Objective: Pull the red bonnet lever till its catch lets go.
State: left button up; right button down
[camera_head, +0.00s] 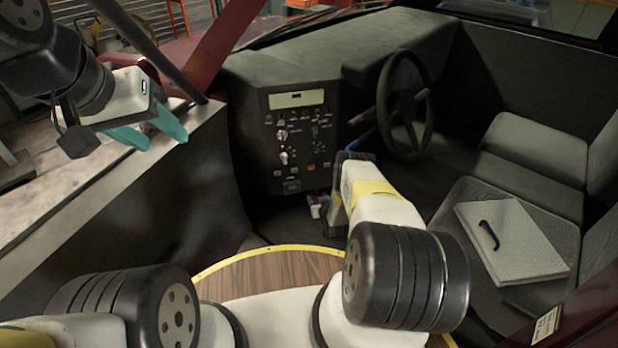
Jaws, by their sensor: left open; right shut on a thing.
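The black dashboard panel (298,135) with knobs stands just above the lever. The steering wheel (403,105) is right of it. A seat with a light grey board (520,235) with a blue handle lies at the right. The dark door sill (190,185) runs along the left.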

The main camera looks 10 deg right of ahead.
jog(key=s+r+g, duration=0.1)
jog(key=g, duration=0.2)
jog(key=shift+s+r, duration=0.1)
jog(key=shift+s, duration=0.1)
jog(key=shift+s+d+r+g, duration=0.15)
jog(key=shift+s+g, duration=0.45)
jog(key=shift+g, duration=0.4)
jog(key=c, duration=0.5)
grip_release()
jog(key=shift+r, duration=0.1)
jog(key=v, duration=0.7)
jog(key=shift+s+r, duration=0.2)
jog(key=shift+s, duration=0.05)
jog(key=shift+s, duration=0.1)
